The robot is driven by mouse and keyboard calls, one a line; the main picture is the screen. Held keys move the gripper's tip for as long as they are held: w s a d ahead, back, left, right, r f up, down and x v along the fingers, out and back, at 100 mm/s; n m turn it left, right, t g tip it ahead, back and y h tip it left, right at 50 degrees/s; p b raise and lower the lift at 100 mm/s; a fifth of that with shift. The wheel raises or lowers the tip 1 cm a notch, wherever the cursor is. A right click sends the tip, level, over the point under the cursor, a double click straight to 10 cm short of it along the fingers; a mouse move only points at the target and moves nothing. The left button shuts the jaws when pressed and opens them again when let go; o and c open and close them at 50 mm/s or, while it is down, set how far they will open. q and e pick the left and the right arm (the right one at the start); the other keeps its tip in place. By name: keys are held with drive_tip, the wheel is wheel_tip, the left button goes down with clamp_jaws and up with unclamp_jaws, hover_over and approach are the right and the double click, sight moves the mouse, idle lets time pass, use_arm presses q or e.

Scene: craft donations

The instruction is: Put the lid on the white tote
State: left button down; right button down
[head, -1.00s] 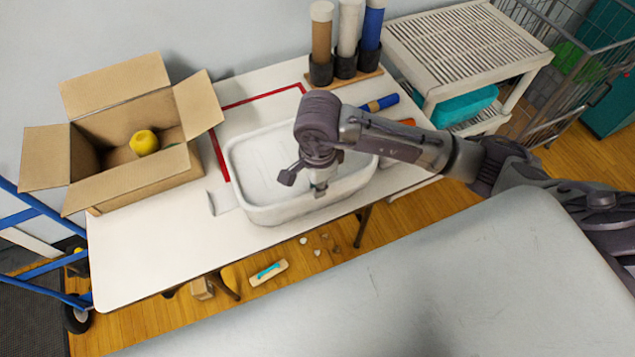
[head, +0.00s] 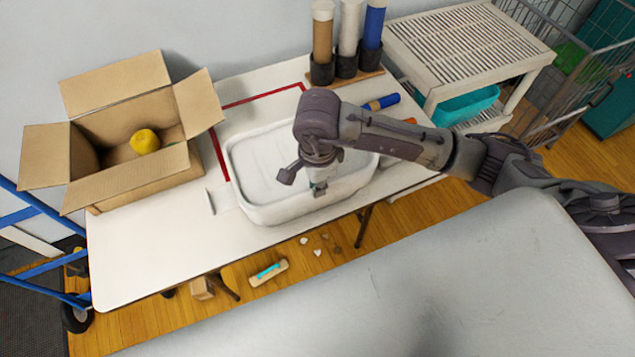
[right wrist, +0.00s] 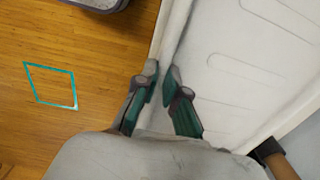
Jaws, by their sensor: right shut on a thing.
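The white tote (head: 285,212) stands on the white table, right of its middle. A pale panel with faint raised lines, which looks like the lid (head: 262,158), spans its top inside the rim line; it fills the right of the right wrist view (right wrist: 235,65). I cannot tell whether it is fully seated. My right gripper (head: 319,188) points down at the tote's front edge. In the right wrist view its fingers (right wrist: 161,80) are shut on the pale edge of the lid. The tote's right part is hidden behind my arm. My left gripper is out of view.
An open cardboard box (head: 130,185) with a yellow ball (head: 144,141) stands at the left. Upright tubes (head: 347,40) stand behind. A blue roll (head: 381,102) lies right of the tote. A slatted cart (head: 465,45) adjoins the table's right. The table's front left is clear.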

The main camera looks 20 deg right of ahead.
drive_tip(key=shift+f+b, duration=0.25)
drive_tip(key=shift+b, duration=0.2)
idle(0.3)
drive_tip(key=c, duration=1.2)
unclamp_jaws()
